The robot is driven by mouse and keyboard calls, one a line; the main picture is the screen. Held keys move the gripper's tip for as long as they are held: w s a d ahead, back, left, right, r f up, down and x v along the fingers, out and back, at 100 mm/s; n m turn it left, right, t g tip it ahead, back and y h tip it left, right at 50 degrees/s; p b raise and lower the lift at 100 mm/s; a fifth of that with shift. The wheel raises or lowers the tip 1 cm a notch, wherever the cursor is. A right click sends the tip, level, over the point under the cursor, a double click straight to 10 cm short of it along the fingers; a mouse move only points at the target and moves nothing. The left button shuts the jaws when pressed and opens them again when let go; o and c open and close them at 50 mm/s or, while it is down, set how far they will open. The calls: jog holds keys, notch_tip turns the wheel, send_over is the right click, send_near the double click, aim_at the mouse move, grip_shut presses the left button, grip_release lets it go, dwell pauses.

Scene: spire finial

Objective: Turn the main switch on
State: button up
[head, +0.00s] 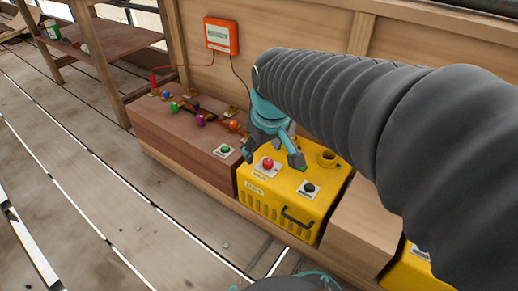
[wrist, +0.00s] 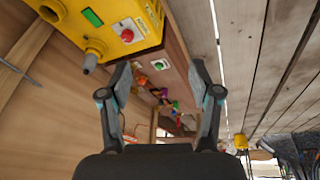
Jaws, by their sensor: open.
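The yellow box (head: 265,205) stands on the low bench, with a red button (head: 267,164), a black knob (head: 309,187) and a round yellow fitting (head: 327,158) on top. A small green part (head: 303,168) shows beside a fingertip. In the wrist view the yellow box (wrist: 138,10) is at the upper left, with the red button (wrist: 127,35) and a green rectangular part (wrist: 93,17). I cannot tell for sure which control is the main switch. My gripper (head: 272,158) is open and empty above the box; its spread fingers also show in the wrist view (wrist: 160,73).
A brown wooden box (head: 180,130) with several coloured plugs and a green button (head: 225,149) stands to the left. An orange meter box (head: 221,36) hangs on the wall with wires. A wooden block (head: 355,225) stands right. The plank floor at left is mostly clear.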

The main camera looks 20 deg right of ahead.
jog(key=w+d+f+n+g+p, duration=0.1)
jog(key=w+d, duration=0.1)
jog(key=w, duration=0.3)
jog(key=w+d+f+n+g+p, duration=0.1)
jog(key=w+d+f, duration=0.1)
jog(key=w, duration=0.3)
jog(key=n+g+p, duration=0.1)
jog(key=n+g, duration=0.1)
send_near(268, 161)
notch_tip(268, 161, down, 9)
jog(key=shift+s+d+f+b, duration=0.1)
jog(key=shift+f+b, duration=0.1)
jog(key=shift+b, duration=0.75)
jog(key=c, duration=1.1)
